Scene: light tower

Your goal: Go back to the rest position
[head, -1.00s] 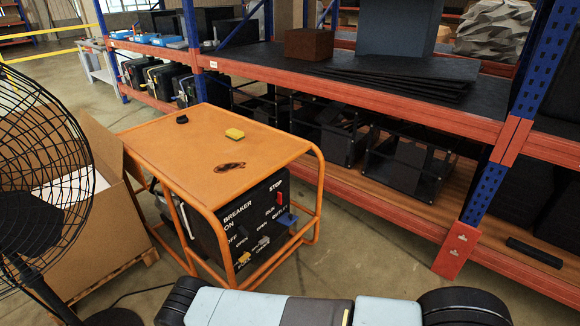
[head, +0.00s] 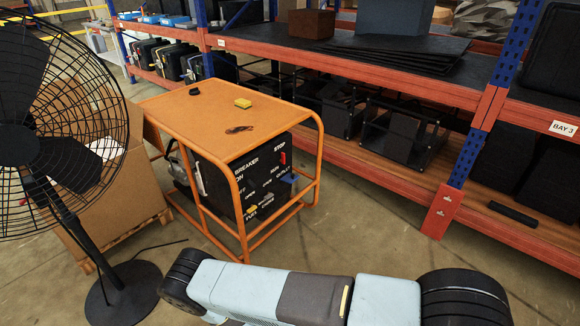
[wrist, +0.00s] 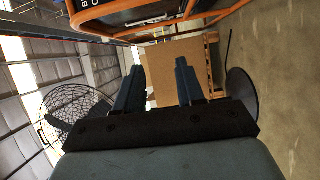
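My gripper (wrist: 160,84) shows in the wrist view with its two dark fingers apart and nothing between them. Beyond it are a cardboard box (wrist: 172,62) and the black fan (wrist: 75,108). The gripper's fingers are not visible in the head view, where my light-blue and dark arm links lie across the bottom. The generator (head: 215,110), an orange frame around a black control panel (head: 250,178), stands ahead of the arm.
A black pedestal fan (head: 50,150) stands at the left, before a cardboard box (head: 125,195) on a pallet. An orange and blue storage rack (head: 400,185) runs along the back and right. Bare concrete floor (head: 350,230) lies between generator and rack.

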